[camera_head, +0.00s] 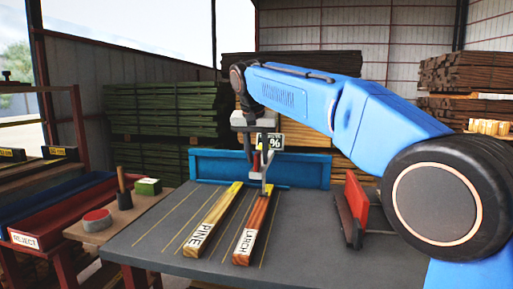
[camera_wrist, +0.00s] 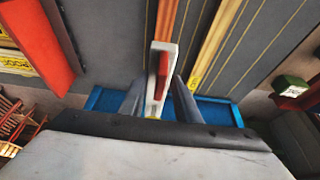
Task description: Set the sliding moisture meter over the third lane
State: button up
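The moisture meter (camera_head: 267,188) is a white and grey frame with a red handle and a "%" display (camera_head: 270,142). It stands over the far part of the LARCH board (camera_head: 251,230) in the head view. In the wrist view, its white and red body (camera_wrist: 161,75) sits between the two fingers. My gripper (camera_head: 253,152) points down at it; its fingers (camera_wrist: 161,90) lie close against both sides, seemingly shut on it. The PINE board (camera_head: 210,222) lies to the left. Yellow lines mark the lanes on the grey table (camera_head: 150,232). The meter's lower contact is too small to tell.
A blue trough (camera_head: 215,166) runs along the table's far edge. A red and dark angled piece (camera_head: 355,205) stands right of the boards. A side stand at left holds a red round pad (camera_head: 97,220) and a green block (camera_head: 148,186). The red REJECT bin (camera_head: 60,222) is farther left.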

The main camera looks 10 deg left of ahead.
jog(key=v, duration=1.7)
jog(key=shift+s+r, duration=0.1)
jog(key=shift+s, duration=0.05)
jog(key=shift+d, duration=0.1)
jog(key=s+d+f, duration=0.2)
jog(key=d+f, duration=0.1)
jog(key=d, duration=0.7)
jog(key=s+d+f, duration=0.3)
jog(key=d+f, duration=0.1)
jog(key=d, duration=0.5)
jog(key=s+d+f, duration=0.2)
jog(key=d+f, duration=0.1)
jog(key=d, duration=0.7)
jog(key=s+d+f, duration=0.5)
jog(key=s+f, duration=0.3)
jog(key=f, duration=0.3)
jog(key=s+d+f, duration=0.5)
jog(key=s+f, duration=0.4)
jog(key=f, duration=0.2)
jog(key=s+d+f, duration=0.5)
jog(key=s+f, duration=0.3)
jog(key=f, duration=0.3)
jog(key=shift+s+d+f, duration=0.15)
jog(key=shift+d+f, duration=0.25)
